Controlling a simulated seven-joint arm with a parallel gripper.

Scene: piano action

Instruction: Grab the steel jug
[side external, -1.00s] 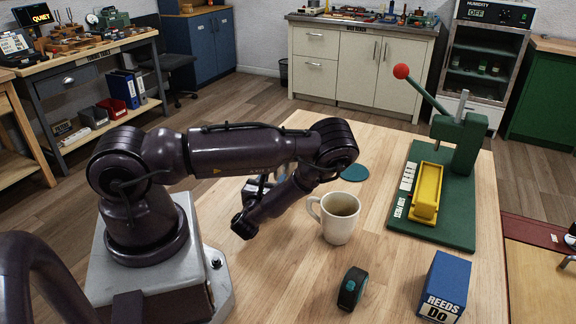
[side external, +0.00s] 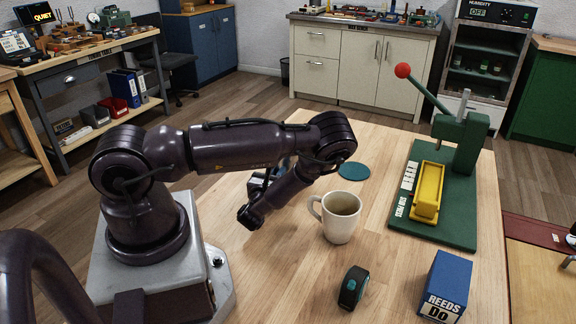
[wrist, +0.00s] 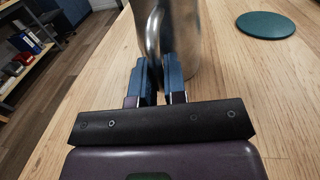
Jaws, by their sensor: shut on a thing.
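The steel jug (wrist: 184,36) stands upright on the wooden table at the top of the wrist view, shiny grey with a curved handle (wrist: 153,38) facing me. Its top is cut off by the picture edge. My gripper (wrist: 158,75) is shut on the handle, with a blue finger on each side of it. In the side external view my arm hides most or all of the jug, and the grip itself cannot be made out there.
A white mug (side external: 341,217) stands right of my forearm. A teal coaster (side external: 353,171) lies behind it.

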